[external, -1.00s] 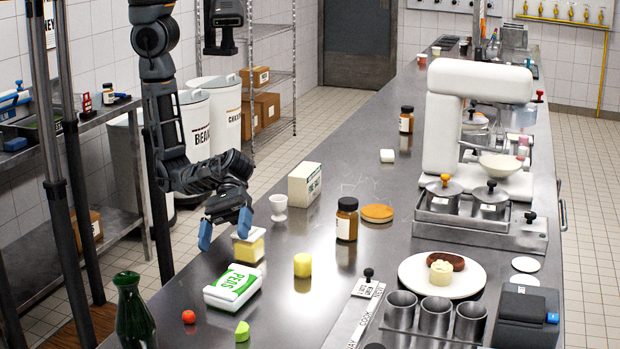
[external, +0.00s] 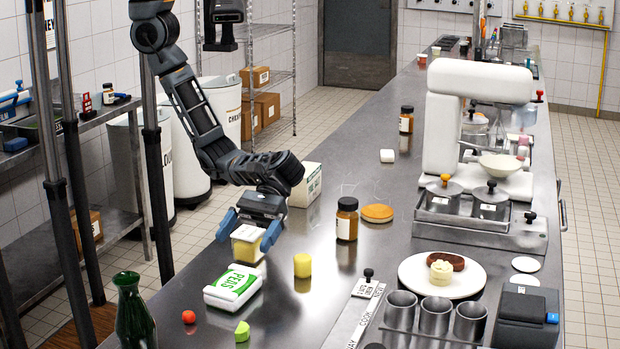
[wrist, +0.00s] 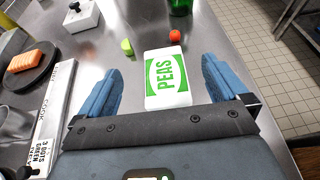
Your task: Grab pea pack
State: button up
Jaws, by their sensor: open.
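The pea pack (external: 233,287) is a white box with a green label reading PEAS, lying flat on the steel counter (external: 330,250). It also shows in the wrist view (wrist: 165,80), centred ahead between the two blue fingers. My gripper (external: 249,229) is open and empty. In the external view its blue fingertips are above and behind the pack, on the far side of it, beside a pale yellow block in a clear container (external: 248,245). In the wrist view my gripper (wrist: 160,85) has its fingers either side of the pack in the picture, apart from it.
A yellow cylinder (external: 302,265) stands right of the pack. A red ball (external: 189,317), a green piece (external: 242,331) and a dark green bottle (external: 134,315) are nearer the front.

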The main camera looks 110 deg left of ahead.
jog(key=b, duration=0.3)
send_near(226, 287)
jog(key=shift+s+f, duration=0.1)
jog(key=shift+f, duration=0.35)
jog(key=shift+d, duration=0.7)
jog(key=b+x, duration=0.5)
jog(key=shift+f, duration=0.25)
jog(key=shift+d+b, duration=0.4)
jog(key=shift+d, duration=0.1)
jog(key=c, duration=1.1)
jog(key=shift+r, duration=0.2)
